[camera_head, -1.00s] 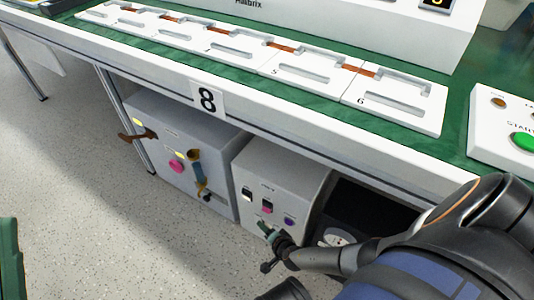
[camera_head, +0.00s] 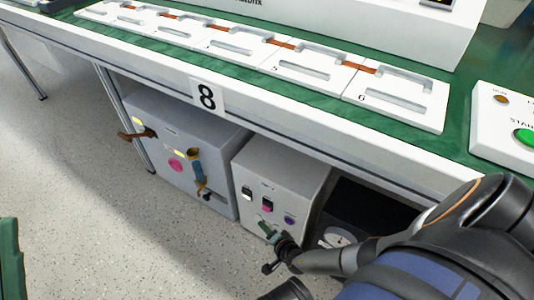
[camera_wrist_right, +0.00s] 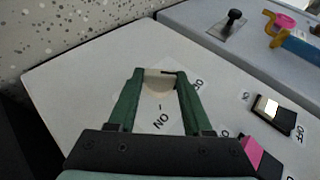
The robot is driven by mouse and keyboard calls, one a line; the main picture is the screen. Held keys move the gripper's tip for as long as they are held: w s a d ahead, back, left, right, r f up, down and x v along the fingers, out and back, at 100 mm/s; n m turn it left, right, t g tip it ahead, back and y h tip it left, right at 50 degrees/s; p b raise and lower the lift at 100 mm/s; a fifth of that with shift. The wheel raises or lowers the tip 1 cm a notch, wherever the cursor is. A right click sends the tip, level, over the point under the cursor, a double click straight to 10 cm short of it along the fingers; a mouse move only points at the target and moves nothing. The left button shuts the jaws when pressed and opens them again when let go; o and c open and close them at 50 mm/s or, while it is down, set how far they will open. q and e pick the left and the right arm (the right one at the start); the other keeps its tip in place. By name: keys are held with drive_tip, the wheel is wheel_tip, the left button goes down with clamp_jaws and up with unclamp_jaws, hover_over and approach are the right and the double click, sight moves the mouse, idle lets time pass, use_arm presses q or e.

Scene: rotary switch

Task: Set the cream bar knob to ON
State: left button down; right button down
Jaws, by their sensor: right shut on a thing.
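The cream bar knob (camera_wrist_right: 160,82) shows in the right wrist view on the pale face of a control box, between the tips of my right gripper's green fingers. My right gripper (camera_wrist_right: 159,80) is shut on the knob. A dark mark lies at the knob's far edge. Another label beside the right finger is partly hidden. In the head view my right gripper (camera_head: 264,229) is at the lower front of the small grey box (camera_head: 280,165); the knob is too small to tell there.
A black-and-white rocker switch (camera_wrist_right: 273,115) and a pink switch (camera_wrist_right: 253,150) sit right of the gripper. A larger grey box (camera_head: 180,125) with protruding handles stands to the left. The white bench edge (camera_head: 300,140) overhangs both boxes.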

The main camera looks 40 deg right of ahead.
use_arm(q)
drive_tip(key=shift+f, duration=0.3)
use_arm(e)
drive_tip(key=shift+s+d+f+t, duration=0.2)
drive_tip(key=shift+f+t, duration=0.05)
drive_tip(key=shift+t, duration=0.35)
drive_tip(key=shift+w+r+y, duration=0.1)
drive_tip(key=shift+y, duration=0.2)
drive_tip(key=shift+m, duration=0.3)
drive_tip(key=shift+c, duration=1.6)
unclamp_jaws()
drive_tip(key=shift+a, duration=0.1)
use_arm(q)
drive_tip(key=shift+r, duration=0.1)
use_arm(e)
drive_tip(key=shift+r, duration=0.15)
